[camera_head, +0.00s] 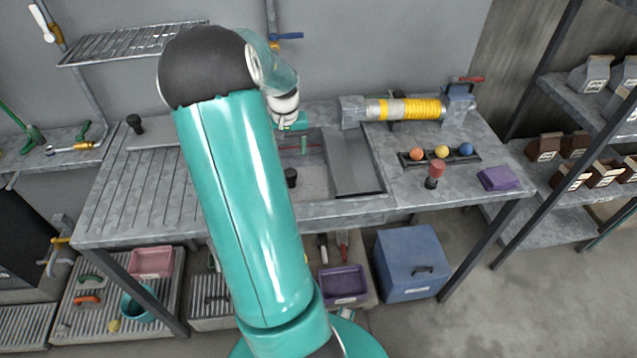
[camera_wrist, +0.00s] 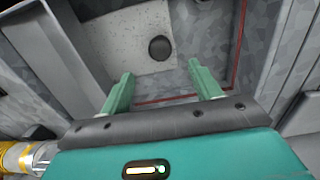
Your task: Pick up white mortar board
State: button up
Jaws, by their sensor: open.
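The white mortar board (camera_wrist: 112,44) is a pale speckled plate with a round black knob (camera_wrist: 160,47). It lies flat in the recess of the workbench. In the head view the board (camera_head: 313,182) is partly hidden by my arm, and its black knob (camera_head: 291,177) stands up beside the arm. My gripper (camera_wrist: 160,70) is open and empty. In the wrist view its two green fingers are apart, with the knob beyond the fingertips and roughly centred between them. In the head view my gripper (camera_head: 292,124) is above the back of the recess, mostly hidden.
A grey sloped panel (camera_head: 353,165) borders the recess. A yellow-wrapped roller (camera_head: 405,109) stands at the back right. A ball rack (camera_head: 440,157), a red-topped peg (camera_head: 434,174) and a purple block (camera_head: 499,178) are on the right. A ribbed surface (camera_head: 145,195) covers the left.

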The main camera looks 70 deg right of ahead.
aim_at(290, 171)
notch_tip(290, 171, down, 10)
jog(key=shift+f, duration=0.2)
grip_shut()
dwell(0.4)
